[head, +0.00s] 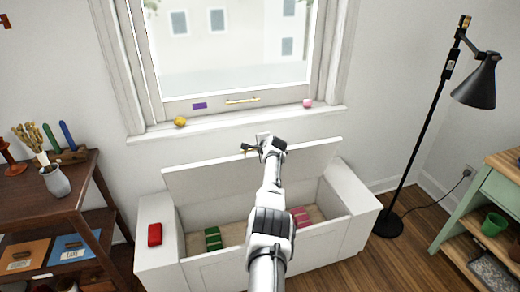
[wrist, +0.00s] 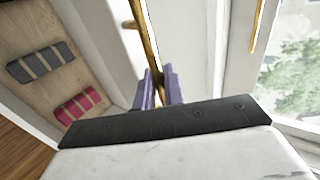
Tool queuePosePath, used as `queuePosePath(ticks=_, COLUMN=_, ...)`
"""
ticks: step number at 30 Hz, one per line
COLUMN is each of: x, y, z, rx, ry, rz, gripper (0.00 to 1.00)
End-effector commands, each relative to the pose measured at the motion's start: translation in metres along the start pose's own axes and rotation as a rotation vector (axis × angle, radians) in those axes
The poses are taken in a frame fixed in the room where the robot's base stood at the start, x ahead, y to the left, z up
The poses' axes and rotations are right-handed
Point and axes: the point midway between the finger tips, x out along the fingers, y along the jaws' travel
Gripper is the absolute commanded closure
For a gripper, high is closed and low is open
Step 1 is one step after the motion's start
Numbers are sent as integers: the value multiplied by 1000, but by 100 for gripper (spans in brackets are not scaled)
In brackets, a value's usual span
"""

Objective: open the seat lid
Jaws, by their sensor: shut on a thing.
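The white window seat (head: 215,270) stands against the wall under the window. Its seat lid (head: 205,178) is raised and stands steeply tilted at the back, so the compartment is open. My gripper (head: 262,146) is at the lid's top edge, near its middle. In the wrist view its purple fingers (wrist: 158,88) are shut on a brass handle (wrist: 143,30). My arm crosses in front of the lid and hides part of it and of the compartment.
Inside the seat lie a green striped bundle (head: 213,239) and a pink one (head: 301,217). A red object (head: 155,234) lies on the seat's left end. A yellow ball (head: 180,122) and a pink ball (head: 307,103) sit on the windowsill. A black lamp (head: 430,140) stands right.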

Motion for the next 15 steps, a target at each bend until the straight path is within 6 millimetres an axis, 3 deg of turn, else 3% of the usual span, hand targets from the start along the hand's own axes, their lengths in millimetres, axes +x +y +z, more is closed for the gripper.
queuePosePath(ticks=5, x=0, y=0, z=0, rx=0, ry=-1, rz=0, gripper=100)
queuePosePath(ticks=6, x=0, y=0, z=0, rx=0, ry=-1, rz=0, gripper=84)
queuePosePath(ticks=9, x=0, y=0, z=0, rx=0, ry=-1, rz=0, gripper=73)
queuePosePath(ticks=15, x=0, y=0, z=0, rx=0, ry=0, rz=0, gripper=73)
